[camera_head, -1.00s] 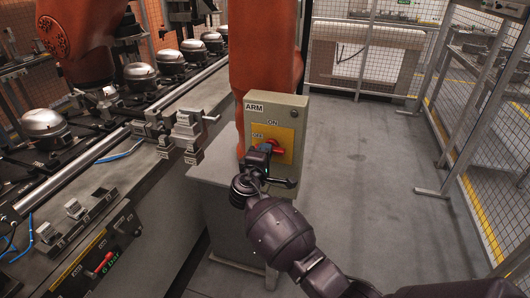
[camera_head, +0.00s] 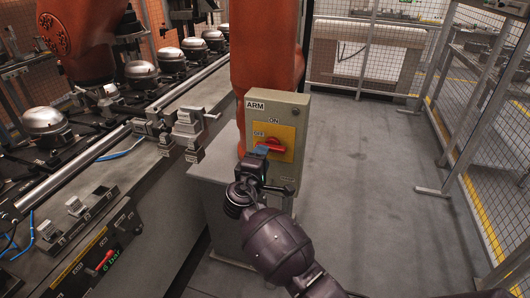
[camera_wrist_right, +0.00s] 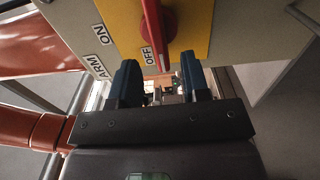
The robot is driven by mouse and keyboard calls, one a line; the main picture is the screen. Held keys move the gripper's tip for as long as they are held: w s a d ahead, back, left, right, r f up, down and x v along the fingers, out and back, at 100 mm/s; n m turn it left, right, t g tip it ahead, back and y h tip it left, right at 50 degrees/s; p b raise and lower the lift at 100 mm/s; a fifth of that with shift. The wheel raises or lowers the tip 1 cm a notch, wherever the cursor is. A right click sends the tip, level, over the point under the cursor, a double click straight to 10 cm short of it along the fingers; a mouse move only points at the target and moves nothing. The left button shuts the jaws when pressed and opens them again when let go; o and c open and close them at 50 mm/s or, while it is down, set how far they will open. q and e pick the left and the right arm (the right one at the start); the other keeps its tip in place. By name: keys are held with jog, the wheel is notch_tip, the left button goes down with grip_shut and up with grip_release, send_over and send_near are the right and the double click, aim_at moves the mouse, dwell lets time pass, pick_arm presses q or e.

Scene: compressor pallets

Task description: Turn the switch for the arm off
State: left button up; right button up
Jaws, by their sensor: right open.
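The grey switch box labelled ARM (camera_head: 287,110) stands in front of the orange robot column. Its red switch handle (camera_head: 274,148) sits on a yellow plate (camera_head: 284,134) with ON above and OFF at the left. The handle lies roughly sideways, one end toward OFF. In the right wrist view the red handle (camera_wrist_right: 160,35) ends beside the OFF label (camera_wrist_right: 148,56). My right gripper (camera_head: 257,157) is just below and in front of the handle. My left gripper is not in view.
A conveyor line with several metal compressor domes (camera_head: 140,72) runs along the left. A bench with a small control panel (camera_head: 97,264) and a red lever is at the lower left. Open grey floor (camera_head: 370,190) lies to the right, bounded by a mesh fence (camera_head: 480,110).

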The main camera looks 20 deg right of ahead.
jog(key=v, duration=0.7)
dwell(0.3)
jog(key=s+d+f+m+g+y, duration=0.1)
jog(key=s+d+f+m+y, duration=0.4)
jog(key=s+f, duration=0.5)
jog(key=s+d+f+m+g+y, duration=0.2)
jog(key=s+d+f, duration=0.7)
jog(key=s, duration=1)
notch_tip(320, 180, down, 3)
jog(key=m+y, duration=0.2)
jog(key=m, duration=0.1)
jog(key=shift+d+r+y, duration=0.2)
jog(key=shift+d+y, duration=0.05)
jog(key=shift+y, duration=0.15)
jog(key=shift+m, duration=0.3)
